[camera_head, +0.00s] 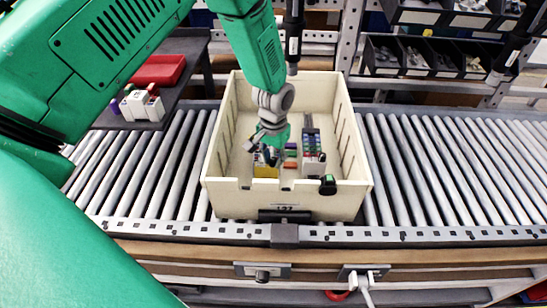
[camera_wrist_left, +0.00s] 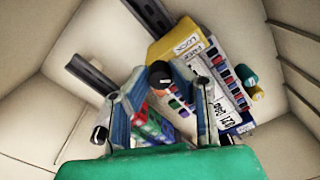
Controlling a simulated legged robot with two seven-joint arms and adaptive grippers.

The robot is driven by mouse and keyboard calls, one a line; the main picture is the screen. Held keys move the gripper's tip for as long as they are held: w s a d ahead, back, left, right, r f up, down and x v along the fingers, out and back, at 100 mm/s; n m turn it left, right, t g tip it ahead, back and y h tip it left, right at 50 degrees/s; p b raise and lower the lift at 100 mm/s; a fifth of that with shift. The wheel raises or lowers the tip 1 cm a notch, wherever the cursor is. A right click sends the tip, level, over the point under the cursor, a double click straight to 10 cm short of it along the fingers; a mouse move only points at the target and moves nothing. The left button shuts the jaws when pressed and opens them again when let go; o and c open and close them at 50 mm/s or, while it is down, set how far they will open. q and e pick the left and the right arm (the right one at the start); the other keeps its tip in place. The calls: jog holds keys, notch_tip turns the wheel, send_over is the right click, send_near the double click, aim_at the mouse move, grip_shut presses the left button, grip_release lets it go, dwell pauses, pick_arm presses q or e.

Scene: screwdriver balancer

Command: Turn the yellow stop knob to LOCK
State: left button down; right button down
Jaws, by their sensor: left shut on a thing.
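The yellow stop (camera_wrist_left: 180,36) is a yellow block with a "LOCK" label, at the end of a row of terminal blocks in the beige crate (camera_head: 355,165). It also shows low in the crate in the head view (camera_head: 265,171). Its knob (camera_wrist_left: 160,75) looks black with a small pale mark. My left gripper (camera_wrist_left: 168,78) reaches down into the crate and is shut on the knob, one finger on each side. The fingers hide part of the knob, and I cannot read its setting. In the head view the left gripper (camera_head: 268,150) covers part of the stop. My right gripper is out of view.
The crate stands on a roller conveyor (camera_head: 430,170); its walls surround my left gripper. Coloured terminal blocks (camera_head: 311,150) and a metal rail (camera_wrist_left: 90,75) are close by. A dark side table (camera_head: 190,60) holds a red tray (camera_head: 158,69). Parts bins (camera_head: 425,55) stand behind.

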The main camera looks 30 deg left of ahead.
pick_arm(q)
jog(key=shift+d+n, duration=0.15)
jog(key=shift+n, duration=0.75)
jog(key=n, duration=0.1)
jog(key=n+p, duration=0.1)
jog(key=n, duration=0.1)
jog(key=shift+a+n, duration=0.25)
jog(key=shift+n, duration=0.05)
jog(key=n, duration=0.3)
jog(key=shift+d+n+p, duration=0.15)
jog(key=shift+n+p, duration=0.15)
jog(key=shift+p, duration=0.05)
jog(key=n, duration=0.2)
jog(key=shift+n, duration=0.4)
jog(key=shift+s+n+p, duration=0.1)
jog(key=shift+n+p, duration=0.35)
jog(key=shift+n, duration=1.45)
jog(key=c, duration=1.4)
grip_release()
